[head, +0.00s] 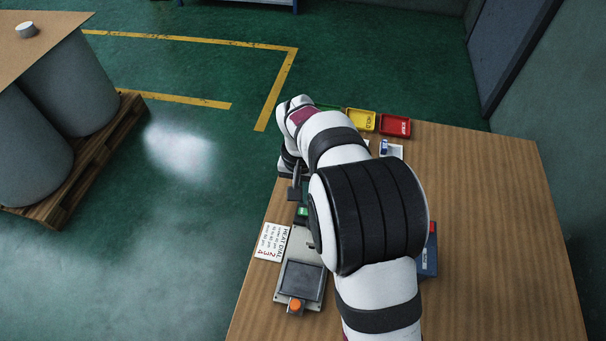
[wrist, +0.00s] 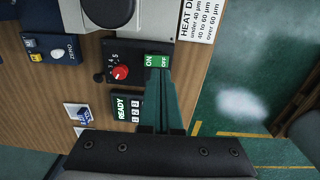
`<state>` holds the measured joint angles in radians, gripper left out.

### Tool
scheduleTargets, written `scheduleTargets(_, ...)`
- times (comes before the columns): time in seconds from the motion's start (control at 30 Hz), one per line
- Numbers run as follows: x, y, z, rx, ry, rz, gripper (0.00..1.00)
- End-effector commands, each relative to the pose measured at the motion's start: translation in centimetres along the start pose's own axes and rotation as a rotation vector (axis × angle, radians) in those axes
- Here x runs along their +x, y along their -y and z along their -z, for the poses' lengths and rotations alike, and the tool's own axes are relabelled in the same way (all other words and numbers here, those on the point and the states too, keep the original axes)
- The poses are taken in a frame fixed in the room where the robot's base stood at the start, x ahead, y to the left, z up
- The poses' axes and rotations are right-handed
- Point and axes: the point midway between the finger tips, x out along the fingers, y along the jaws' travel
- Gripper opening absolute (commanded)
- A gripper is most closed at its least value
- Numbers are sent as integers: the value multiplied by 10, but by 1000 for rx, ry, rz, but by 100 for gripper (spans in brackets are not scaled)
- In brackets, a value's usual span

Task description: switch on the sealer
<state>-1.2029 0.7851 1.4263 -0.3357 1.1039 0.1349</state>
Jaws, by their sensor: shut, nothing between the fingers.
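The sealer (head: 303,282) stands at the table's left edge, with a dark pad and an orange knob. In the wrist view its control part carries a green rocker switch (wrist: 157,62) marked ON on the left half and OFF on the right; the switch also shows in the head view (head: 302,211). I cannot tell which half is pressed. A red dial (wrist: 120,73) with numbers is left of the switch. My gripper (wrist: 166,78) is shut and empty, its tips at the switch's lower edge in the wrist view; contact is unclear. My gripper also shows in the head view (head: 296,188).
A heat dial card (head: 272,242) lies left of the sealer. A READY panel (wrist: 126,107) is close to my fingers. A blue device with a ZERO button (wrist: 57,54) is at left. Red (head: 395,126) and yellow (head: 360,119) trays sit at the far edge. The table's right side is clear.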

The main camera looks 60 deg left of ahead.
Motion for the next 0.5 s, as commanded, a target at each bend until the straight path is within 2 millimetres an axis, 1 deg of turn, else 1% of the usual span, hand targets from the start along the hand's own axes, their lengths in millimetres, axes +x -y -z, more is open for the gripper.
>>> scheduleTargets(0.03, -14, 0, 2, 0, -6, 1, 0)
scheduleTargets(0.1, -32, 0, 1, 0, -6, 2, 0)
scheduleTargets(0.2, -55, 0, 2, 0, -7, 2, 0)
scheduleTargets(0.3, -75, 0, 2, 0, -6, 1, 0)
scheduleTargets(0.4, -88, 0, 2, 0, -6, 1, 0)
scheduleTargets(0.5, -95, 0, 2, -1, -5, 0, 0)
